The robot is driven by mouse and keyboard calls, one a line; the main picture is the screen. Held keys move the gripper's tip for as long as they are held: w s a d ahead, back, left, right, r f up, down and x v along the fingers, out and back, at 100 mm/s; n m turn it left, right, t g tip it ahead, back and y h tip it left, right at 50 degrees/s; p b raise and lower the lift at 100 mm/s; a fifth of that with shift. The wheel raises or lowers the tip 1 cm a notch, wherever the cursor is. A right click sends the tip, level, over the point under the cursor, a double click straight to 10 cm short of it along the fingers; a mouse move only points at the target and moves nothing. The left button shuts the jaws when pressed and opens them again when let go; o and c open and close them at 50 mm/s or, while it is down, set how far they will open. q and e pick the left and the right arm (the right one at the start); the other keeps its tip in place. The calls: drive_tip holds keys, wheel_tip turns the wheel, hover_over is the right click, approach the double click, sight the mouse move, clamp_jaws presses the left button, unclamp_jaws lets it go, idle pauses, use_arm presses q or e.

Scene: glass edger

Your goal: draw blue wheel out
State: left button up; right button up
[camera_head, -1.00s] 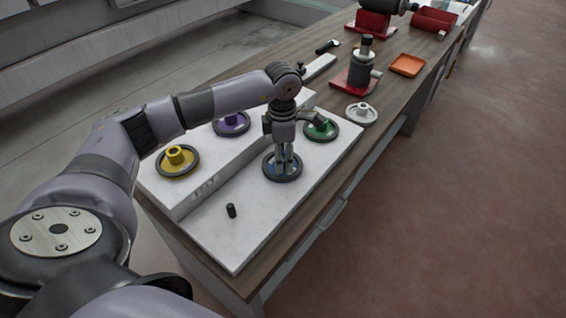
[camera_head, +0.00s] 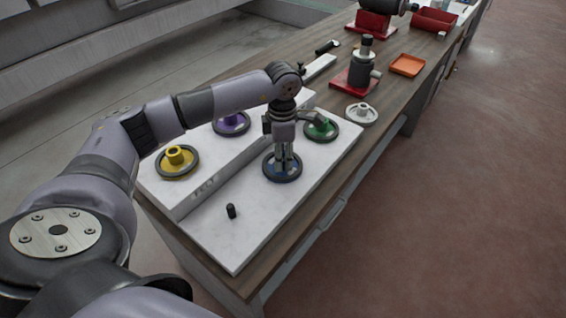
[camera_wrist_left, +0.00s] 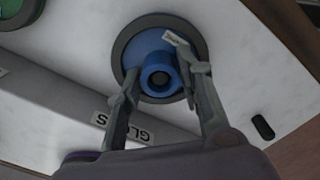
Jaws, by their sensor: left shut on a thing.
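The blue wheel (camera_head: 292,174) has a dark rim and lies flat on the white stepped board (camera_head: 238,240), on its lower step. My left gripper (camera_head: 283,160) points down over it. In the left wrist view the two fingers (camera_wrist_left: 158,85) are shut on the blue hub of the wheel (camera_wrist_left: 142,48), one on each side. The fingers hide part of the hub in the head view. My right gripper is not in view.
A green wheel (camera_head: 320,129) lies close by on the board. Yellow (camera_head: 176,162) and purple (camera_head: 234,123) wheels lie on the upper step. A small black peg (camera_head: 231,211) stands at the front. A grey wheel (camera_head: 362,113) lies on the wooden bench (camera_head: 400,95).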

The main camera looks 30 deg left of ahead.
use_arm(q)
clamp_jaws()
drive_tip(key=shift+r, duration=0.1)
drive_tip(key=shift+r+p, duration=0.35)
drive_tip(key=shift+r, duration=0.25)
idle(0.4)
drive_tip(key=shift+r+p, duration=1.7)
drive_tip(key=shift+r, duration=1.2)
drive_tip(key=shift+r+p, duration=1.1)
drive_tip(key=shift+r, duration=0.85)
